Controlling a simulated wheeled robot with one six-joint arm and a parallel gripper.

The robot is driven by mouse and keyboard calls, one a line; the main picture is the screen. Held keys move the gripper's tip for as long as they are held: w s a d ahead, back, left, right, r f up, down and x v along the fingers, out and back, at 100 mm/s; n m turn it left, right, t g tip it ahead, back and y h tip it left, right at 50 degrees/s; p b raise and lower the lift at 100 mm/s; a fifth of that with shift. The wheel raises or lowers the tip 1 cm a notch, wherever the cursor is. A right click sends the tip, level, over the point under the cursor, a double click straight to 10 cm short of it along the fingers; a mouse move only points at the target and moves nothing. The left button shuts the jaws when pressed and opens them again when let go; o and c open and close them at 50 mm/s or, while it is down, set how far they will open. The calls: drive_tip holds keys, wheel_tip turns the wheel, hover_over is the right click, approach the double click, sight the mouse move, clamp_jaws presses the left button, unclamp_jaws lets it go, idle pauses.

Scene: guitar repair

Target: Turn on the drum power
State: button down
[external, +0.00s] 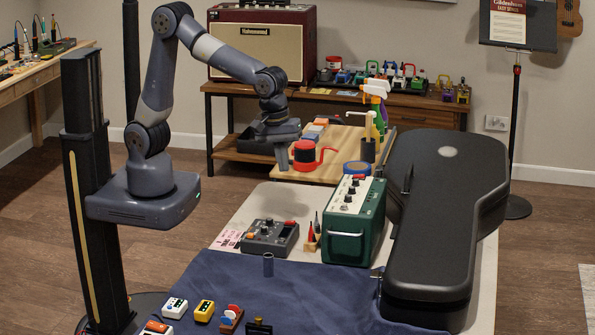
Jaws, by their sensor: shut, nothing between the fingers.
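A dark grey box with knobs (270,237), probably the drum machine, lies on the near work table. It has an orange button at its front left and a red one at its back right. Its power switch and any lit light are too small to make out. My gripper (283,166) points down, shut and empty, beyond the box and higher in the picture. It shows just left of a red-and-black round container (305,154); I cannot tell whether they touch.
A green amplifier (353,220) and a small wooden tool holder (312,238) stand right of the grey box. A black guitar case (435,210) fills the table's right side. A blue cloth (270,295) with several small pedals covers the front. A dark cylinder (268,264) stands near the box.

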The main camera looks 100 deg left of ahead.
sight(293, 221)
drive_tip(key=shift+f, duration=0.1)
idle(0.3)
drive_tip(key=f, duration=0.4)
drive_tip(key=w+f, duration=0.1)
drive_tip(key=f, duration=0.4)
drive_tip(key=w+f, duration=0.1)
drive_tip(key=f, duration=0.3)
drive_tip(key=shift+f, duration=0.35)
